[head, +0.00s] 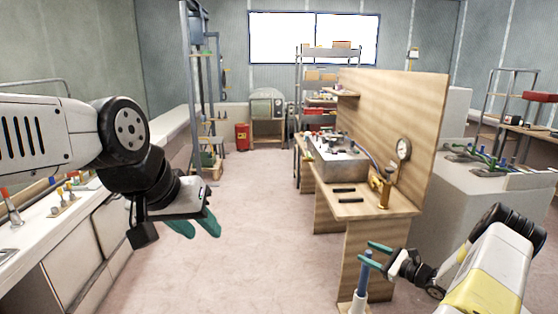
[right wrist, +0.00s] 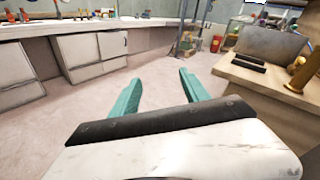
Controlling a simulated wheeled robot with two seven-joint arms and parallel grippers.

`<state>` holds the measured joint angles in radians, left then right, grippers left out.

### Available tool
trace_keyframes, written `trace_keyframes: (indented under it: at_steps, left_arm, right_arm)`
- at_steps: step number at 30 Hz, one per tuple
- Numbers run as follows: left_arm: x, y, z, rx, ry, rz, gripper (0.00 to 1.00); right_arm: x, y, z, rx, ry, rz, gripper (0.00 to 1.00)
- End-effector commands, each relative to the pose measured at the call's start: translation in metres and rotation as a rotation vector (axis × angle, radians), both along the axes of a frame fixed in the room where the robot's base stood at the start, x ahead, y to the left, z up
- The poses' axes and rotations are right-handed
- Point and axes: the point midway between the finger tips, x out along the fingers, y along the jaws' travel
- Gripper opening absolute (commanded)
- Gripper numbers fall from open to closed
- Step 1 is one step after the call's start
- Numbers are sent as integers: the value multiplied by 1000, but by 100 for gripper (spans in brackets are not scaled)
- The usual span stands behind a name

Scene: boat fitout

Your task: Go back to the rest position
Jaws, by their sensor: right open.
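My left gripper (head: 204,236) hangs at the left in the head view, over the open floor beside the left counter. Its teal fingers point down and stand apart, with nothing seen between them. My right gripper (head: 365,249) is at the lower right in the head view, in front of the wooden bench's near end. In the right wrist view its two teal fingers (right wrist: 155,85) are spread wide, with only floor seen between them.
A wooden bench (head: 400,205) with a tall back panel holds a metal sink unit (head: 338,162), a gauge (head: 404,150) and a brass fitting (head: 382,188). A blue-topped post (head: 361,285) stands close to my right gripper. A counter (head: 75,225) runs along the left. The middle floor (head: 255,210) is clear.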

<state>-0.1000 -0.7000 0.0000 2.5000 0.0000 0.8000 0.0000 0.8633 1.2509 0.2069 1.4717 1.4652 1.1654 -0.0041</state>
Motion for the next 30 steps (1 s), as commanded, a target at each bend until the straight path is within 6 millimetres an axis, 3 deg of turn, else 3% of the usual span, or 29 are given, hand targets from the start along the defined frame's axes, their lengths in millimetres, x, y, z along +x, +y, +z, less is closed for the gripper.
trace_keyframes:
  at_steps: [1, 3, 8, 15, 21, 30]
  left_arm:
    - [0, 0, 0, 0, 0, 0, 36]
    - [0, 0, 0, 0, 0, 0, 36]
    - [0, 0, 0, 0, 0, 0, 36]
    - [0, 0, 0, 0, 0, 0, 36]
    - [0, 0, 0, 0, 0, 0, 36]
    - [0, 0, 0, 0, 0, 0, 36]
  right_arm:
    - [3, 17, 29, -62, -17, 74, 54]
    - [-1, 43, 64, -153, -35, 184, 54]
    - [-24, 99, 135, -374, -81, 417, 54]
    - [-86, 162, 225, -719, -177, 711, 54]
    - [-153, 194, 284, -1018, -283, 902, 54]
    - [-258, 209, 344, -1469, -486, 1086, 54]
